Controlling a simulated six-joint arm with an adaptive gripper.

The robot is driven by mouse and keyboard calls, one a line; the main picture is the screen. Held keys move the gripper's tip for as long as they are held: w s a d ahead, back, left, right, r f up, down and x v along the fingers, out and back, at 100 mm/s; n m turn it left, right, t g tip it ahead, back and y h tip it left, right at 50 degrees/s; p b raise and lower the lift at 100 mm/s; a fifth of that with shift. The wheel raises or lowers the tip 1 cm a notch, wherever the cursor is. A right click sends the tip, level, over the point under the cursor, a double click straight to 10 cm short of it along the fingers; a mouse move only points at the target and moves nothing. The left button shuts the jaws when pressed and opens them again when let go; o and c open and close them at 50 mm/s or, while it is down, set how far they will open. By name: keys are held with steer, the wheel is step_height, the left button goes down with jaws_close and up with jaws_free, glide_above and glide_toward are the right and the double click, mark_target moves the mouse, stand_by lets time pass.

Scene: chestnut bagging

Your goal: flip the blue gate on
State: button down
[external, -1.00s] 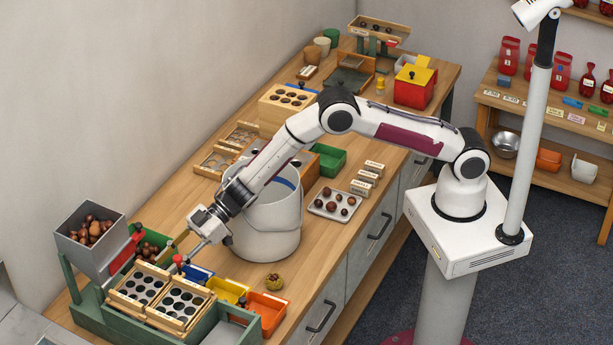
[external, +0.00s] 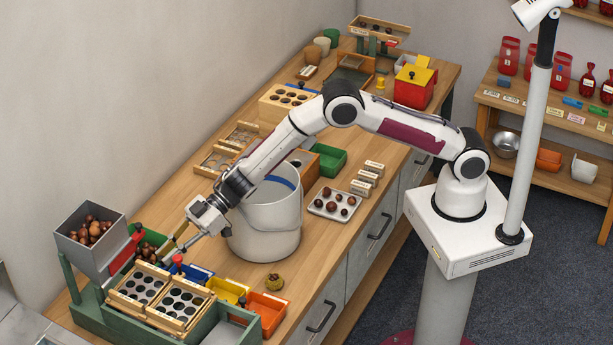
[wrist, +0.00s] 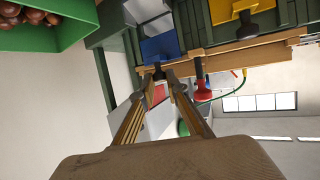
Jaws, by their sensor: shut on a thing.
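The blue gate (wrist: 160,47) is a small blue plate with a black knob (wrist: 158,72), in the upper middle of the wrist view. My gripper (wrist: 167,82) has its fingertips at this knob, one on each side, and is shut on it. In the external view my gripper (external: 182,250) reaches down at the back edge of the green sorting stand, and blue (external: 198,272) shows just right of the fingertips. The fingers partly hide the contact, and I cannot tell the gate's exact angle.
A yellow gate (wrist: 230,8) and a red knob (wrist: 203,90) sit close by in the wrist view. Wooden trays with round holes (external: 180,303), a grey chestnut hopper (external: 90,240) and a white bucket (external: 265,225) stand near the gripper.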

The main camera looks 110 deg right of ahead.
steer(key=shift+r, duration=0.35)
steer(key=c, duration=2)
jaws_free()
steer(key=shift+s, duration=0.1)
steer(key=shift+s+d, duration=0.15)
steer(key=shift+v, duration=3.5)
steer(key=shift+r, duration=0.1)
